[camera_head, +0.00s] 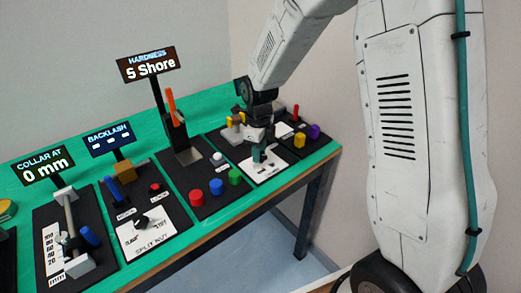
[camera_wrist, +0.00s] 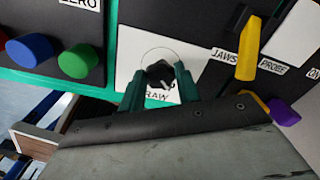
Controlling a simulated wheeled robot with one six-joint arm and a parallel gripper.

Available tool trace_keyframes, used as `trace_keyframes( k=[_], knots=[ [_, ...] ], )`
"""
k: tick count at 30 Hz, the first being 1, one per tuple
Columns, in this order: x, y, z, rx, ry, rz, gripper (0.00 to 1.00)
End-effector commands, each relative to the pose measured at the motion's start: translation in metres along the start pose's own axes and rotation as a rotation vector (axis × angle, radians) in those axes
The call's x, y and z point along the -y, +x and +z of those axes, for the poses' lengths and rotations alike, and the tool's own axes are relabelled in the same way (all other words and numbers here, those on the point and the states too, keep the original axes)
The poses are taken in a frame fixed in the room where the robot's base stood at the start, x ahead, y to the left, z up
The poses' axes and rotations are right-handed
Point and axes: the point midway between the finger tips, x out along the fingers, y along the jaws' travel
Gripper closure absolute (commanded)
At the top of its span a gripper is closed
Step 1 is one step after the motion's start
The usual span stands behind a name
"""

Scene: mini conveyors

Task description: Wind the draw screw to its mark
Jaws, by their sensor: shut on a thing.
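The draw screw (camera_wrist: 160,73) is a small black knob with a light pointer line, on a white plate (camera_wrist: 192,60) with a thin arc drawn around the knob. A label reading "RAW", its start hidden, lies below it in the wrist view. My gripper (camera_wrist: 158,84) has its two green fingers on either side of the knob and is shut on it. In the head view, my gripper (camera_head: 258,154) reaches down to the white plate (camera_head: 270,169) at the right part of the bench, and the knob is hidden there. I cannot make out the screw's mark.
A yellow lever (camera_wrist: 248,48) labelled jaws and a purple knob (camera_wrist: 284,111) are close to the right. Green (camera_wrist: 78,60) and blue (camera_wrist: 30,49) buttons lie left. The hardness display (camera_head: 149,66) reads 5 Shore. The collar display (camera_head: 43,167) reads 0 mm.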

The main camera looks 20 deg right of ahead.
Motion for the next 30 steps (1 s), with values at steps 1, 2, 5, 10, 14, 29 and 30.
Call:
trace_keyframes(
  k=[1,2,5,10,14,29,30],
  knots=[
    [0.0036,-0.0027,0.0039,0.011,0.035,-0.010,0.90],
    [0.0037,-0.0027,0.0039,0.012,0.058,-0.009,0.90],
    [0.0041,-0.0027,0.0037,0.012,0.126,-0.009,0.90],
    [0.0047,-0.0027,0.0035,0.012,0.216,-0.009,0.90],
    [0.0050,-0.0027,0.0034,0.012,0.261,-0.009,0.90],
    [0.0053,-0.0027,0.0030,0.012,0.301,-0.008,0.90],
    [0.0054,-0.0027,0.0030,0.012,0.301,-0.008,0.90]
  ],
)
